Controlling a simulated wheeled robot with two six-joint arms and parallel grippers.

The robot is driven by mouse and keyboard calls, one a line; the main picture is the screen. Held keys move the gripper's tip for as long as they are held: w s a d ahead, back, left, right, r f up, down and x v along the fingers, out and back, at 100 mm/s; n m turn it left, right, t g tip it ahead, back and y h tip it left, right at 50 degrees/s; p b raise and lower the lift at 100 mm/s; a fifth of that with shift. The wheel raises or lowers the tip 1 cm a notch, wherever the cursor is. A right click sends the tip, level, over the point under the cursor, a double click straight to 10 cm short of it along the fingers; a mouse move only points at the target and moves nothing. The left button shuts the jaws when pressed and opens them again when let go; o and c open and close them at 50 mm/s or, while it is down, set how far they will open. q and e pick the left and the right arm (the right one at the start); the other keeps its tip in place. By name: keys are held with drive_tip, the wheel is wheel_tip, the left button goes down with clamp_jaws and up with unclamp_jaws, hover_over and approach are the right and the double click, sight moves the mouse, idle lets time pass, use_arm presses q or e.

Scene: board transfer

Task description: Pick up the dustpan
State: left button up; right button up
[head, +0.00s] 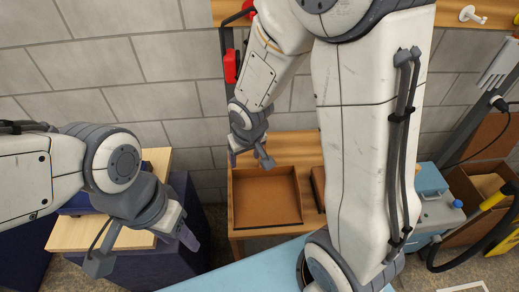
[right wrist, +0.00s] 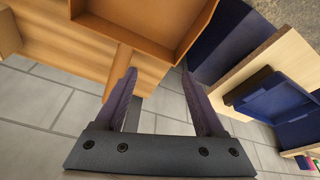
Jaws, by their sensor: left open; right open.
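I cannot pick out a dustpan for certain. A blue, tray-like thing (right wrist: 285,108) with raised sides lies on a pale wooden board in the right wrist view; I cannot tell if it is the dustpan. In the head view a blue thing (head: 78,204) is mostly hidden behind my left arm. My left gripper (head: 143,252) is open and empty, in front of the pale board at the lower left. My right gripper (head: 249,158) is open and empty, at the far left part of a brown tray; its fingers also show in the right wrist view (right wrist: 160,75).
The shallow brown tray (head: 266,222) rests on a wooden table (head: 290,146) against the block wall. The pale board (head: 70,234) tops a dark blue stand. A red item (head: 230,66) hangs on the wall. Cardboard boxes and a hose crowd the right side.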

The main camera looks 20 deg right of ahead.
drive_tip(key=w+d+f+m+p, duration=0.1)
drive_tip(key=w+d+f, duration=0.1)
drive_tip(key=d, duration=0.1)
drive_tip(key=w+d+f+m+t+p, duration=0.1)
drive_tip(key=w+d+f+p, duration=0.1)
drive_tip(key=w, duration=0.1)
drive_tip(key=w+d+f+m+y+p, duration=0.1)
drive_tip(key=w+d+f+m, duration=0.1)
drive_tip(key=d, duration=0.1)
drive_tip(key=shift+w+d+f, duration=0.1)
drive_tip(key=shift+w+d, duration=0.1)
drive_tip(key=shift+d, duration=0.15)
drive_tip(key=shift+w+f, duration=0.15)
drive_tip(key=shift+f, duration=0.15)
drive_tip(key=shift+t, duration=0.3)
drive_tip(key=shift+a+p+x, duration=0.2)
drive_tip(key=shift+p+x, duration=0.95)
drive_tip(key=shift+x, duration=1.55)
use_arm(q)
wheel_tip(320, 180, up, 9)
drive_tip(key=shift+d+f, duration=0.15)
drive_tip(key=shift+f, duration=0.05)
use_arm(e)
drive_tip(key=shift+w+r, duration=0.1)
clamp_jaws()
